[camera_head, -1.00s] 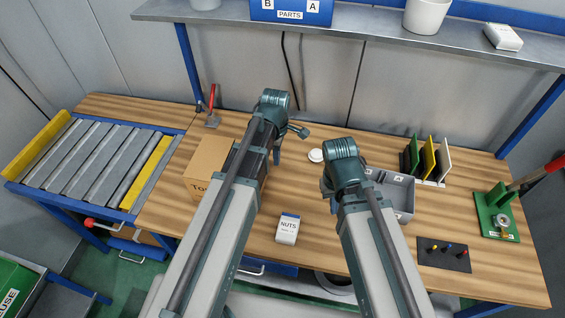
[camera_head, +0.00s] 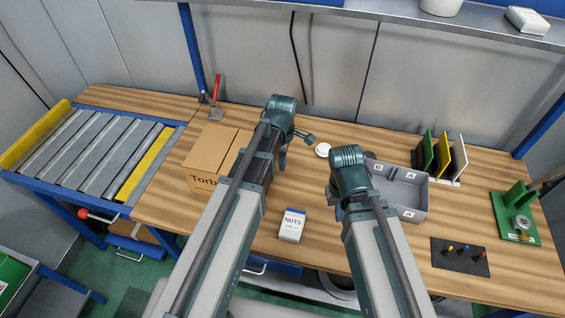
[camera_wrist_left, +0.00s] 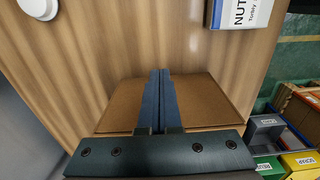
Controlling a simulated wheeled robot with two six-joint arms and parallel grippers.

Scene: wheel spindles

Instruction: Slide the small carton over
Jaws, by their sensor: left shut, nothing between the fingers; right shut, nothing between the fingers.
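A small white carton with a blue top band, marked NUTS (camera_head: 292,225), is on the wooden bench near its front edge, between my two arms. It also shows, cut off, at the top of the left wrist view (camera_wrist_left: 240,12). My left gripper (camera_head: 283,160) is shut and empty, behind and slightly left of the small carton, apart from it. Its closed fingers show in the left wrist view (camera_wrist_left: 160,100). My right gripper (camera_head: 336,208) is shut and empty, right of the small carton and apart from it; my own arm partly hides its fingers.
A larger cardboard box (camera_head: 210,162) stands left, partly behind my left arm. A white disc (camera_head: 323,149), a grey divided bin (camera_head: 408,213), upright coloured panels (camera_head: 437,158), a black peg board (camera_head: 460,257) and a green press (camera_head: 515,214) occupy the bench. Bare wood surrounds the small carton.

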